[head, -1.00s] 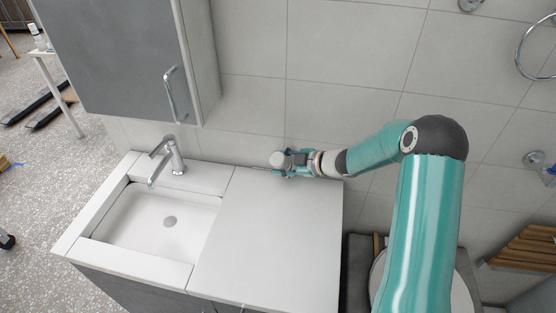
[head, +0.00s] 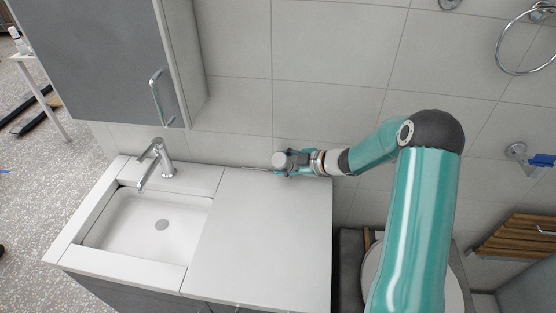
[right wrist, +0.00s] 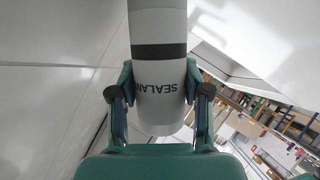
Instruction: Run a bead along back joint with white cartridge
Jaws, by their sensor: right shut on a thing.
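My right gripper (head: 292,162) is at the back edge of the countertop, close to the tiled wall. It is shut on the white cartridge (head: 280,160). In the right wrist view the cartridge (right wrist: 158,70) is a white cylinder with a black band and dark lettering, held between both fingers (right wrist: 160,105). A thin dark line runs left from the gripper along the back joint (head: 248,167); I cannot tell whether it is nozzle, gap or bead. The nozzle tip's contact is too small to tell. My left gripper is not in view.
A white basin (head: 150,228) with a chrome tap (head: 160,160) is left of the bare countertop (head: 265,235). A grey wall cabinet (head: 95,60) hangs above the basin. A toilet (head: 372,275) and a wooden slatted seat (head: 515,238) are on the right.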

